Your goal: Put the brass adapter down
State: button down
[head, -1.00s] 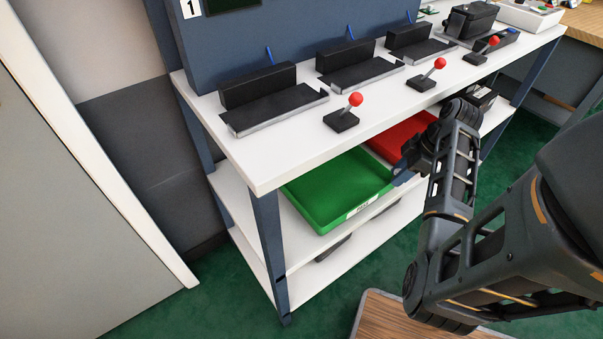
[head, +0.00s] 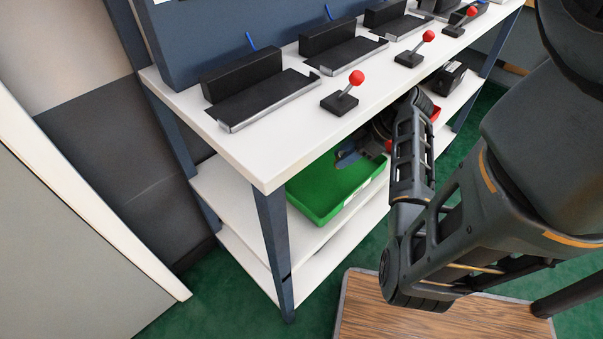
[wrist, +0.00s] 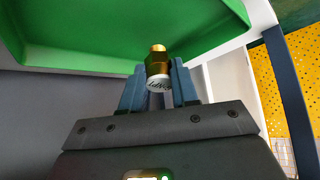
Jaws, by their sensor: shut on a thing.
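The brass adapter (wrist: 157,64) is between the two blue fingers of my gripper (wrist: 158,84) in the wrist view. Its brass end points away from the palm, and a white part with dark marks shows nearer the palm. My gripper is shut on it. In the head view my gripper (head: 347,157) is under the bench top, over or in the green tray (head: 322,203). The adapter cannot be made out there. The green tray (wrist: 90,48) also fills the upper part of the wrist view, and I see no contact between it and the adapter.
The white bench top (head: 265,150) overhangs the shelf close above my gripper. A blue post (head: 273,240) stands at its front corner. Several red-knobbed levers, one a near lever (head: 341,101), stand on top. A red tray (head: 436,112) is partly hidden behind my arm.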

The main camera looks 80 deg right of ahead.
jog(key=w, duration=0.2)
jog(key=w+a+f, duration=0.1)
jog(key=w, duration=0.2)
jog(key=w+a+f, duration=0.1)
jog(key=w, duration=0.2)
jog(key=shift+w+f+b, duration=0.25)
jog(key=shift+b, duration=0.15)
jog(key=shift+w+f, duration=0.1)
jog(key=shift+f, duration=0.35)
jog(key=f, duration=0.1)
jog(key=w+f, duration=0.1)
jog(key=f, duration=0.1)
jog(key=shift+a+b, duration=0.15)
jog(key=shift+b, duration=0.25)
jog(key=shift+w+r+g, duration=0.2)
jog(key=shift+r+g, duration=0.3)
jog(key=shift+g, duration=0.1)
jog(key=shift+w+a+g+h, duration=0.1)
jog(key=shift+w+g+h, duration=0.3)
jog(key=shift+g, duration=0.6)
jog(key=shift+f, duration=0.85)
jog(key=shift+f, duration=0.1)
